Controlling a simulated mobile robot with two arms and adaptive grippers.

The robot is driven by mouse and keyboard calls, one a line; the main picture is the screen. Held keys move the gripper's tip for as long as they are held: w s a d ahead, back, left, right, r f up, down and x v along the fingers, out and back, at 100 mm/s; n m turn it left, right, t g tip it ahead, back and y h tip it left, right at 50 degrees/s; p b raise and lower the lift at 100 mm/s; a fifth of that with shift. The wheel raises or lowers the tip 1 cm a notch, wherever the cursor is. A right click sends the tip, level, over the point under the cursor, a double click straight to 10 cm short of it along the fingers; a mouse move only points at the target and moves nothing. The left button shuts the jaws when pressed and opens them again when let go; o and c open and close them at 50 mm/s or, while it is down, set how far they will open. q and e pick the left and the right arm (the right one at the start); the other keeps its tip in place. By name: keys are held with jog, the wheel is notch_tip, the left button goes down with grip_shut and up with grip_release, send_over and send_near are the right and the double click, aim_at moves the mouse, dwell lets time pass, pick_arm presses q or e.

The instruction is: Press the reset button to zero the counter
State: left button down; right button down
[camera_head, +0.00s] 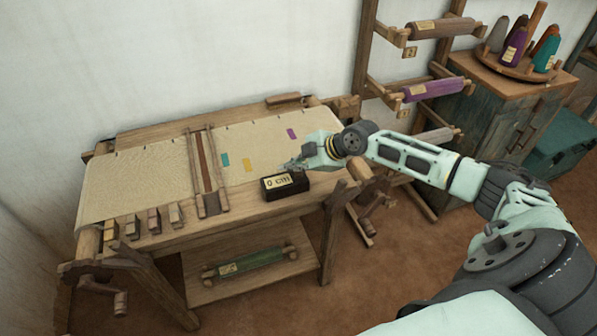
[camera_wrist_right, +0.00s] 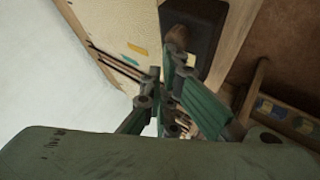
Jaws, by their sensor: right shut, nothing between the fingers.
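The counter (camera_head: 285,187) is a small dark box near the front edge of the loom table, with a pale label on its front that reads "0 cm". My right gripper (camera_head: 288,166) is shut and empty, with its fingertips just above or at the top of the box. In the right wrist view the dark box (camera_wrist_right: 208,22) lies beyond the closed fingers (camera_wrist_right: 170,68), which overlap it. The reset button is not clearly visible; a brownish rounded shape by the fingertips is too dim to identify. I cannot tell whether the fingers touch the box. My left gripper is out of view.
The loom table (camera_head: 240,215) carries cream cloth (camera_head: 135,180) with coloured patches, a wooden beater bar (camera_head: 205,170) and several small blocks along the left front edge. A lower shelf holds a green roll (camera_head: 250,260). A yarn rack and a cabinet (camera_head: 510,105) stand at right.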

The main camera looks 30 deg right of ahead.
aim_at(294, 179)
jog(key=shift+f+b, duration=0.35)
jog(key=shift+f, duration=0.1)
jog(key=shift+r, duration=0.15)
dwell(0.5)
jog(key=shift+r+p, duration=0.65)
jog(key=shift+r, duration=0.2)
notch_tip(294, 179, up, 5)
jog(key=p, duration=0.3)
jog(key=shift+p, duration=0.3)
dwell(0.4)
